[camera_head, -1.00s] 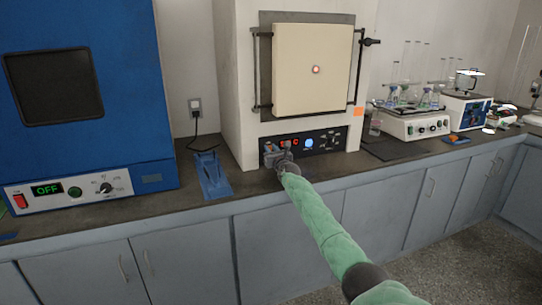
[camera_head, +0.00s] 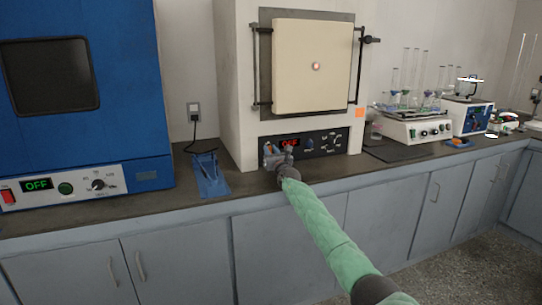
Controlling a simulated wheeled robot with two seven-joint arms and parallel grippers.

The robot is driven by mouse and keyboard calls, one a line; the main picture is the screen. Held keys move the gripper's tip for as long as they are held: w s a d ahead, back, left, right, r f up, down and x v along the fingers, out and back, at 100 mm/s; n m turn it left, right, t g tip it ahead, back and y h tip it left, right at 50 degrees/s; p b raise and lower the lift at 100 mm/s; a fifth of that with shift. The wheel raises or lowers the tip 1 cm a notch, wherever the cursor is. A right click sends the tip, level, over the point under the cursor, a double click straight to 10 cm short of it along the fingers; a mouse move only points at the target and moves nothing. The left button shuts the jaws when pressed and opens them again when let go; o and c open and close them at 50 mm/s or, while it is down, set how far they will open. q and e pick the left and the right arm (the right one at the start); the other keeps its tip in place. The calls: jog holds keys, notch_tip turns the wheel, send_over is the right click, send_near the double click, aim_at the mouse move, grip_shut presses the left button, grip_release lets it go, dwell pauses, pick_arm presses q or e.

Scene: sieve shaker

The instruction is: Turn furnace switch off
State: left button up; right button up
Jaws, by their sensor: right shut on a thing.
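The furnace (camera_head: 237,90) is a cream box on the counter with its square door (camera_head: 310,75) closed. A small red-orange light glows in the door's middle. Its black control panel (camera_head: 330,143) has a red-lit display (camera_head: 290,142), partly covered, and a dark blue round knob or button. My right gripper (camera_head: 270,150) is at the panel's left end, shut on what appears to be the furnace switch, which it hides. My right arm reaches up to it from the lower right. My left gripper is out of view.
A blue oven (camera_head: 130,90) reading OFF stands at left. A blue stand (camera_head: 210,178) sits on the counter (camera_head: 110,208) between oven and furnace. A dark mat (camera_head: 400,152) and a white device (camera_head: 415,130) with glassware are at right.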

jog(key=shift+r, duration=0.1)
jog(key=o, duration=1)
jog(key=shift+s, duration=0.1)
jog(key=shift+s+d+f+p, duration=0.15)
jog(key=shift+s+f+p, duration=0.05)
jog(key=shift+s+p, duration=0.3)
jog(key=p+v, duration=0.2)
jog(key=v, duration=0.1)
jog(key=shift+s, duration=0.1)
jog(key=shift+p+v, duration=0.4)
jog(key=shift+v, duration=0.8)
jog(key=shift+s+d+f, duration=0.2)
jog(key=shift+s+d, duration=0.1)
jog(key=shift+s, duration=0.1)
jog(key=shift+m, duration=0.3)
